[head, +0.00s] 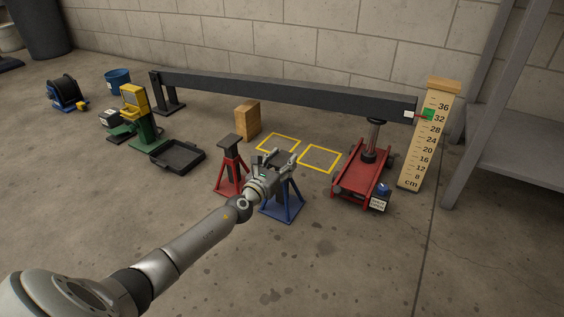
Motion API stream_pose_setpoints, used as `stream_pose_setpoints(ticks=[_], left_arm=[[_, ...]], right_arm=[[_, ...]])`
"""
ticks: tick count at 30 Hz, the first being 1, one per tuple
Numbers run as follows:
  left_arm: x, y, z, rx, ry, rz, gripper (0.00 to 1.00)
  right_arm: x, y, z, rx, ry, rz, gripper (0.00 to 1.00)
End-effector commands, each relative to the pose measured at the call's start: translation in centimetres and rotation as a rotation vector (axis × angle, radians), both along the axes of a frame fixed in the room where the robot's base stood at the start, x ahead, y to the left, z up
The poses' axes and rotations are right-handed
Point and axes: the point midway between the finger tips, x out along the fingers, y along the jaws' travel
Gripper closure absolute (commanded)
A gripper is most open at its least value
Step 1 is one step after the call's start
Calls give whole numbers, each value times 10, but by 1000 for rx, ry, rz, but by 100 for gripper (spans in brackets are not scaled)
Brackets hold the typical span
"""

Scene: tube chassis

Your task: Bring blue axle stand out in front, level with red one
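The blue axle stand (283,208) stands upright on the floor near the middle, right of the red one. Its blue base and legs show, but much of its upper part is hidden by my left gripper (279,165). My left gripper is at the upper part of the blue stand, and its fingers are too small and overlapped to tell whether they are closed on it. The red axle stand (231,168) stands upright just to the left, with a dark saddle on top. My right gripper is not in view.
Two yellow floor squares (321,158) lie behind the stands. A long dark beam (290,92) spans behind, above a red floor jack (361,173) on the right. A wooden block (247,119), black tray (178,156) and height scale (427,140) stand nearby. The front floor is clear.

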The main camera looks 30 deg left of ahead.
Motion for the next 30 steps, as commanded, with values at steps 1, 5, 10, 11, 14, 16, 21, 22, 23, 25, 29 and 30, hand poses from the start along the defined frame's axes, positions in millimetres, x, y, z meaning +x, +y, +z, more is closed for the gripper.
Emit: stream_pose_setpoints(ticks=[1, 5, 10, 11, 14, 16, 21, 22, 23, 25, 29, 30], left_arm=[[-1, 0, -2, 1, 4, -1, 52], [0, 0, -2, 1, 3, -1, 35], [0, 0, -1, 1, 1, 0, 29], [0, 0, -1, 1, 1, 0, 29], [0, 0, 0, 0, 1, 0, 29], [-1, 0, -1, 0, 1, 0, 29], [-11, 0, -1, 1, 2, -1, 29], [-14, 0, -2, 1, 2, -1, 29], [-18, -1, -2, 1, 3, -2, 29], [-29, -1, -2, 1, 4, -2, 29], [-52, -2, -1, 3, 4, -2, 29], [-59, -2, -2, 3, 4, -2, 29]], right_arm=[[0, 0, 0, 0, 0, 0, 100], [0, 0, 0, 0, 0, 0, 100], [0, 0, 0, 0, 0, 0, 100], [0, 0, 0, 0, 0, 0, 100], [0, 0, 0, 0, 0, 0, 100], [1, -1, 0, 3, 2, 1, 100], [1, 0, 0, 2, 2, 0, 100], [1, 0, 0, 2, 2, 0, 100], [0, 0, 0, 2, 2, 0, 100], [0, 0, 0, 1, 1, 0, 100], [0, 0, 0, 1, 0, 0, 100], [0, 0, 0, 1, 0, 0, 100]])
